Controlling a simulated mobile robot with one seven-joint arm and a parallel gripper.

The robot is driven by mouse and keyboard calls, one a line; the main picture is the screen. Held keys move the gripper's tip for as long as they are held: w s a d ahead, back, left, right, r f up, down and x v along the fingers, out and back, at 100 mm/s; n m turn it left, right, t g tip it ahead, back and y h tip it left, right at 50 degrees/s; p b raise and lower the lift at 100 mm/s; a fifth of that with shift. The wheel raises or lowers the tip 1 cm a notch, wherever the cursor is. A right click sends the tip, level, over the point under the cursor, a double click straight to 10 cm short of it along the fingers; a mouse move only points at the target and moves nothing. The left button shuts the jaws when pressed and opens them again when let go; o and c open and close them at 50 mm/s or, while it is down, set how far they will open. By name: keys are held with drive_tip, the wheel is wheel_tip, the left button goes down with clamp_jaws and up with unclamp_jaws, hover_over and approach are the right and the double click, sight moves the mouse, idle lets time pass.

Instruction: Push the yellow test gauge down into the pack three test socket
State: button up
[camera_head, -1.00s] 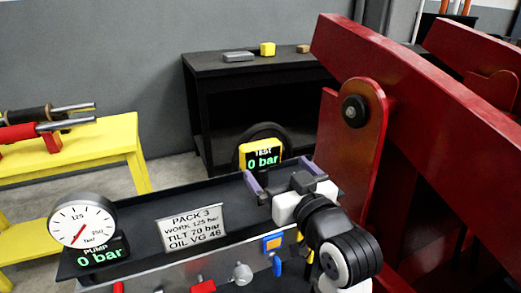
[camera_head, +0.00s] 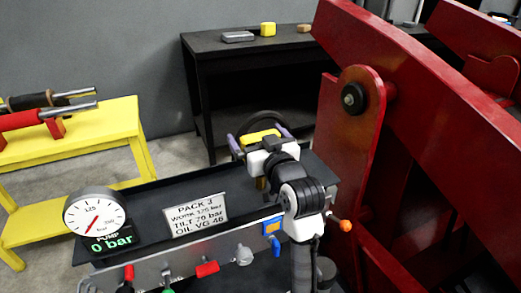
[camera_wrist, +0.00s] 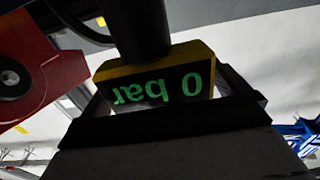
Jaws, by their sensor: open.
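The yellow test gauge (camera_head: 260,137) is at the back edge of the pack, mostly hidden behind my gripper in the head view. In the wrist view the gauge (camera_wrist: 155,82) shows its yellow rim and an upside-down green "0 bar" display. My gripper (camera_head: 259,135) is open, with one purple finger to each side of the gauge; in the wrist view my gripper (camera_wrist: 165,95) also straddles it. I cannot tell whether the fingers touch it. The test socket is hidden, so how the gauge sits in it cannot be seen.
The pack three plate (camera_head: 199,215) and the pump gauge (camera_head: 95,212), reading 0 bar, are at the left. Levers and knobs (camera_head: 207,269) line the front panel. A large red frame (camera_head: 350,150) stands close on the right. A black bench (camera_head: 210,90) is behind.

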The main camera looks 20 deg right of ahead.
drive_tip(key=c, duration=1.1)
